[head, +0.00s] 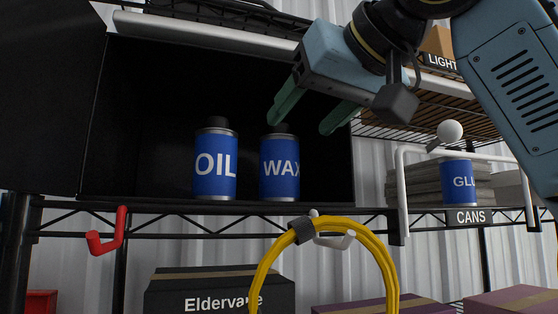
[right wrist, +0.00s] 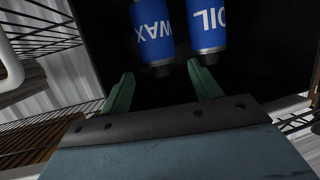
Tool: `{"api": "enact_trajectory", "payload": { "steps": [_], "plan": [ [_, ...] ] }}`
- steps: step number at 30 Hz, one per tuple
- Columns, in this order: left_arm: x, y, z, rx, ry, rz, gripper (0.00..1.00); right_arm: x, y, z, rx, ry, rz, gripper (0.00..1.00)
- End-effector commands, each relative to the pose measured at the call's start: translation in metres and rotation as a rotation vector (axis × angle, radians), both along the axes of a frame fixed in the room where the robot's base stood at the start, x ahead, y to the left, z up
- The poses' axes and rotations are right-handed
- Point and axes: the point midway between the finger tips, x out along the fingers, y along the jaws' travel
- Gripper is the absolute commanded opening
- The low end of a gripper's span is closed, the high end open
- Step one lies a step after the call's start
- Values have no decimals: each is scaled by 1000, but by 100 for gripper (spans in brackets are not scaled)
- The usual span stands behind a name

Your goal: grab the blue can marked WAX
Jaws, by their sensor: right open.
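The blue WAX can (head: 280,180) stands upright on the shelf inside a dark, open-fronted box. In the right wrist view the WAX can (right wrist: 152,32) appears upside down, between and beyond my fingers. The blue OIL can (head: 215,178) stands just left of it with a small gap. In the right wrist view the OIL can (right wrist: 206,25) is on the right, its cap close to or overlapping my right-hand finger. My right gripper (head: 302,122) is open and empty, its green fingertips around the height of the WAX can's top. Contact cannot be told. My left gripper is not in view.
The dark box's side wall (head: 335,175) stands right of the WAX can. A blue GLU-marked can (head: 458,182) stands farther right, behind a white tubular frame (head: 400,190). A yellow coil (head: 265,280) and a red hook (head: 107,240) hang below the shelf edge.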

Motion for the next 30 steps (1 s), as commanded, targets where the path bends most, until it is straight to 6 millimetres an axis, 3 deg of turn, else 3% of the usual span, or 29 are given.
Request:
{"api": "enact_trajectory", "payload": {
  "steps": [10,16,25,30],
  "plan": [
    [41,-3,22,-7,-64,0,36,30,13,-1,-2,3,-1,63],
    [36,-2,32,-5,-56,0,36,52,25,-8,-1,2,-1,63],
    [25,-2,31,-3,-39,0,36,56,27,-12,0,0,0,63],
    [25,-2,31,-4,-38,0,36,55,27,-12,-1,0,0,40]
  ]
}}
